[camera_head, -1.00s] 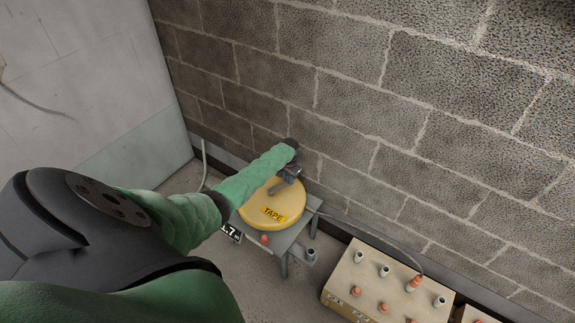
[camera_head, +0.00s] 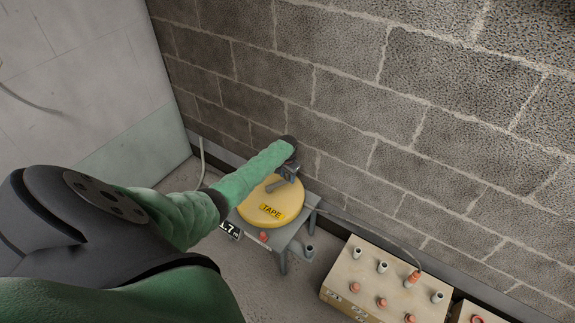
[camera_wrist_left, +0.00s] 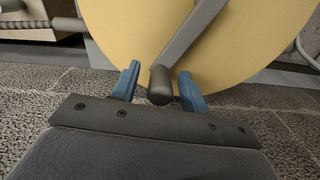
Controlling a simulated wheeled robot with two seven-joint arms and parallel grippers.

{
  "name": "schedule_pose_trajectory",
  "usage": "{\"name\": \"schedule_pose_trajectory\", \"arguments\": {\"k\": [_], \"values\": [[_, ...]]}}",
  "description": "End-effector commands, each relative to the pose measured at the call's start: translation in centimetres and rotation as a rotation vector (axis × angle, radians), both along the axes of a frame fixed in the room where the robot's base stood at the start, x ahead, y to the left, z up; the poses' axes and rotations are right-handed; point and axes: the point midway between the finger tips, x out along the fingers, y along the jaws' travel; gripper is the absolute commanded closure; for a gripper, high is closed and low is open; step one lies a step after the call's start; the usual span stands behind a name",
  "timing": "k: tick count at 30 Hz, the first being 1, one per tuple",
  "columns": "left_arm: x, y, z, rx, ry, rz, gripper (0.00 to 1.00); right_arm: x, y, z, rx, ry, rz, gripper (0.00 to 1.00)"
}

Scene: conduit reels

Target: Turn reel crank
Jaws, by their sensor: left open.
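The yellow tape reel (camera_head: 265,208) sits on a small grey stand (camera_head: 283,240) by the block wall, and its face fills the top of the left wrist view (camera_wrist_left: 120,30). The grey crank arm (camera_wrist_left: 190,38) crosses that face and ends in a dark round handle (camera_wrist_left: 160,86). My left gripper (camera_head: 288,170) is at the crank on the reel's far side. In the left wrist view its two blue fingers (camera_wrist_left: 160,84) are apart, one on each side of the handle, with gaps visible. My right gripper is out of view.
A beige box (camera_head: 350,272) with several grey and orange conduit stubs stands right of the stand. A grey conduit (camera_head: 365,228) runs from the reel to it. A number sign (camera_head: 229,230) is at the stand's left. The block wall is close behind.

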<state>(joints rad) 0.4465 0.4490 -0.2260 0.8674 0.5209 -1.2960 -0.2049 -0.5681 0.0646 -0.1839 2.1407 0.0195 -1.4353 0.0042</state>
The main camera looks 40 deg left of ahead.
Motion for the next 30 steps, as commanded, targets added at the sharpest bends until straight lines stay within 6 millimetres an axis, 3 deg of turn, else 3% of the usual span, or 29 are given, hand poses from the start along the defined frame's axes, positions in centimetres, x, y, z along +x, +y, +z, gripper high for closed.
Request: {"name": "schedule_pose_trajectory", "arguments": {"k": [15,30], "values": [[0.0,0.0,6.6,0.001,0.0,-0.001,0.55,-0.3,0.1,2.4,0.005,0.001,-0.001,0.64],[0.0,0.0,7.4,0.0,0.001,0.0,0.55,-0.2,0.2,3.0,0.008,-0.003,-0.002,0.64]]}}
